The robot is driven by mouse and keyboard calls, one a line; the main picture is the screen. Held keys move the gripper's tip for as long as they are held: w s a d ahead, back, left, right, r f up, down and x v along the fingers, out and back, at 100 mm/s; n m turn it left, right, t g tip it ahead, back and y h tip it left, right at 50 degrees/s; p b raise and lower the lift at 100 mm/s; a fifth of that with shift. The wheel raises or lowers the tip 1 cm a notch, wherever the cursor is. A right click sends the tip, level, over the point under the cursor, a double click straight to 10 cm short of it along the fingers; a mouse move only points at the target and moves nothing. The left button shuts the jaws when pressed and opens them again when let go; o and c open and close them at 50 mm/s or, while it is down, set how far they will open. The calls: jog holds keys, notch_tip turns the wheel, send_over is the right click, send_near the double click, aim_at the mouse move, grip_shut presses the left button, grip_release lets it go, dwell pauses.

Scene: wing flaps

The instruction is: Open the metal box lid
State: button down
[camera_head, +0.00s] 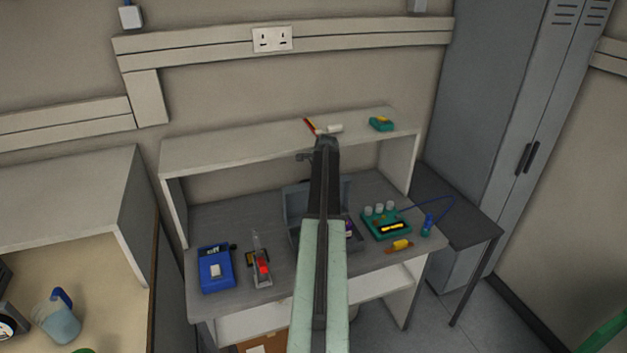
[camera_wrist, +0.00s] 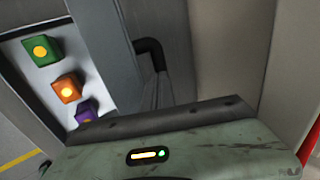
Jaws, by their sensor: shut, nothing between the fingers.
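The metal box (camera_head: 298,236) is grey and sits on the desk, partly hidden behind my arm in the head view. Its lid (camera_head: 298,199) stands raised at the back, so the box is open. In the wrist view, green (camera_wrist: 42,50), orange (camera_wrist: 67,87) and purple (camera_wrist: 86,112) blocks show on the pale inside of the box. My gripper (camera_wrist: 160,85) is shut and empty, close to the box. Its body fills the bottom of the wrist view. In the head view its fingertips are hidden by my arm, and whether they touch the lid cannot be told.
A blue device (camera_head: 216,270) and a small red-and-black tool (camera_head: 261,268) lie left of the box. A green circuit board (camera_head: 385,224) and a yellow part (camera_head: 399,246) lie right of it. A shelf (camera_head: 250,141) runs above the desk. A tall grey locker (camera_head: 500,100) stands at right.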

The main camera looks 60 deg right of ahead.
jog(key=p+v, duration=0.9)
jog(key=v, duration=0.1)
jog(key=shift+w+d+r, duration=0.35)
jog(key=shift+r, duration=0.05)
jog(key=shift+s, duration=0.15)
jog(key=shift+f, duration=0.1)
jog(key=shift+f, duration=0.1)
